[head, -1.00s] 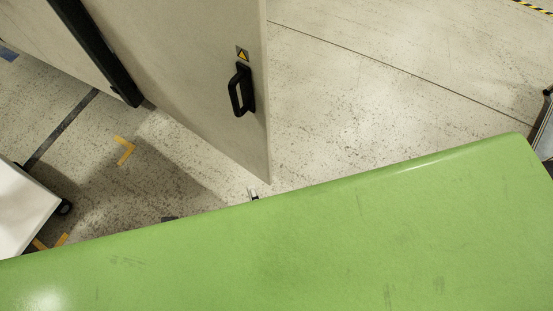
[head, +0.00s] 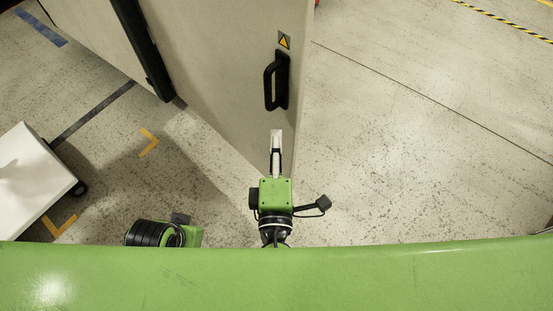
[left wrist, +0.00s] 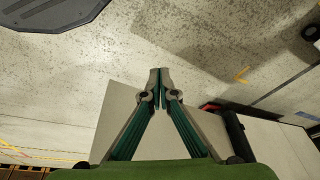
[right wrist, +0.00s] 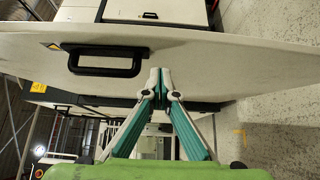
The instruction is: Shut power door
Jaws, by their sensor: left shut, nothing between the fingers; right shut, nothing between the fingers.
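The power door (head: 225,60) is a tall beige panel standing swung out at an angle beside a cabinet with a black edge (head: 146,50). Its black handle (head: 277,82) sits near the free edge, below a yellow warning sticker (head: 284,40). My right gripper (head: 275,133) is shut and empty, just below the handle in the head view.
A white box-shaped unit on casters (head: 35,180) stands at the left. Yellow corner marks (head: 149,142) and a dark floor line lie between it and the door. The floor (head: 410,140) right of the door is clear, with yellow-black tape (head: 505,22) farther off.

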